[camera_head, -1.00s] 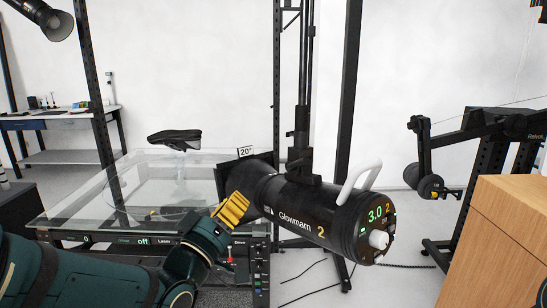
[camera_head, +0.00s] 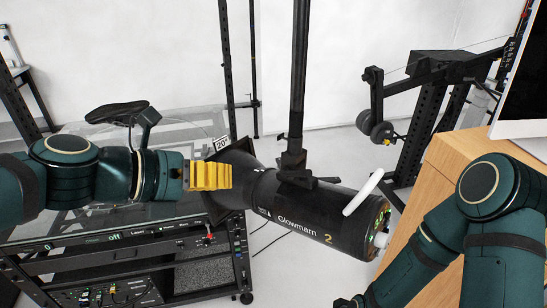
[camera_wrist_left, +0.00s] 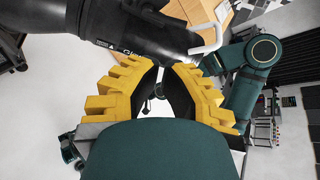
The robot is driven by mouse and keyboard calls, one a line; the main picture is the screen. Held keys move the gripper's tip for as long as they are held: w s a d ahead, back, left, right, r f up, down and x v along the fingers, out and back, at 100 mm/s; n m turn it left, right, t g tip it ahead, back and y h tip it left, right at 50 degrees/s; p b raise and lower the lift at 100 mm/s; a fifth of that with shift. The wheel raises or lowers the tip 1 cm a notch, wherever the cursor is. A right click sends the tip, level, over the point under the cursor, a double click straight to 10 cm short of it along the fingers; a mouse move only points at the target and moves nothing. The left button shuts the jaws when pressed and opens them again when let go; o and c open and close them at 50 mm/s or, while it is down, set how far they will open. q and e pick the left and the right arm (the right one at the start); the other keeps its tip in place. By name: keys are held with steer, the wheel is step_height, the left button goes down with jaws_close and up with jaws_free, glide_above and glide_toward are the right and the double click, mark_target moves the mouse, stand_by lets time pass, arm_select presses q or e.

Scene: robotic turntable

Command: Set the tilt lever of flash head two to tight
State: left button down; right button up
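Flash head two (camera_head: 310,212) is a black cylinder marked "Glowmarn 2", hanging from a dark vertical pole. A dark bracket (camera_head: 293,163) joins it to the pole. A short dark bar (camera_head: 327,180) sticks out at the bracket's right and may be the tilt lever; its setting cannot be read. My left gripper (camera_head: 226,176) has yellow fingers and is left of the bracket, in front of the head's lamp end in the picture. In the left wrist view the left gripper (camera_wrist_left: 160,72) is open and empty, with the flash head (camera_wrist_left: 130,35) beyond. My right gripper is out of view.
A white handle (camera_head: 363,193) rises from the flash head's rear. A glass turntable (camera_head: 90,215) with a dark shoe (camera_head: 118,112) stands behind my left arm. A wooden cabinet (camera_head: 440,165) with a monitor (camera_head: 525,105) is at right, behind my right arm.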

mark_target(297, 173)
arm_select(q)
steer(key=shift+h, duration=0.3)
steer(key=b+x, duration=0.1)
steer(key=x, duration=0.3)
steer(key=b+x, duration=0.2)
steer(key=x, duration=0.3)
steer(key=b+x, duration=0.1)
steer(key=x, duration=0.4)
steer(key=shift+s+d+r, duration=0.3)
steer(key=shift+s+d, duration=0.05)
steer(key=shift+s, duration=0.05)
steer(key=shift+d+f, duration=0.2)
steer(key=shift+d, duration=0.05)
steer(key=shift+f, duration=0.1)
steer(key=shift+p, duration=0.35)
